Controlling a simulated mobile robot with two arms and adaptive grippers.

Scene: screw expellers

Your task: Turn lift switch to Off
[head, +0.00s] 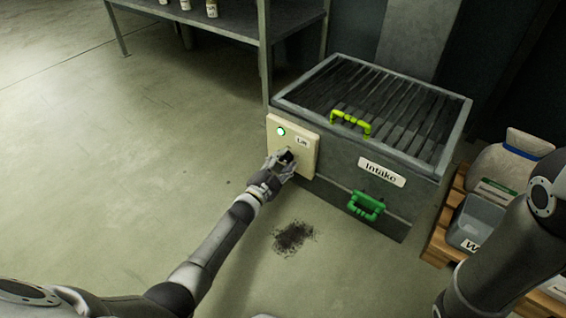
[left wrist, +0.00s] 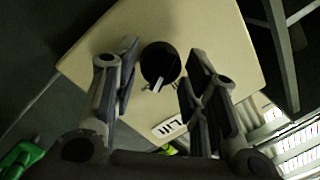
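The lift switch is a round black knob with a pale pointer, on a cream panel (head: 309,152) on the left side of the intake box. In the left wrist view the knob (left wrist: 160,65) sits between the fingers of my left gripper (left wrist: 158,92), with space on both sides. The panel (left wrist: 215,45) has a "Lift" label (left wrist: 168,129). In the head view my left gripper (head: 283,162) is at the panel and mostly covers the knob. A green light (head: 281,131) is lit on the panel. My right gripper is out of view.
The intake box (head: 335,190) has a slatted grate on top, a yellow-green handle (head: 350,122) and a green handle (head: 366,206). A pallet with a sack (head: 500,168) and a grey bin (head: 478,222) stands right. A dark spill (head: 293,237) lies on the open floor.

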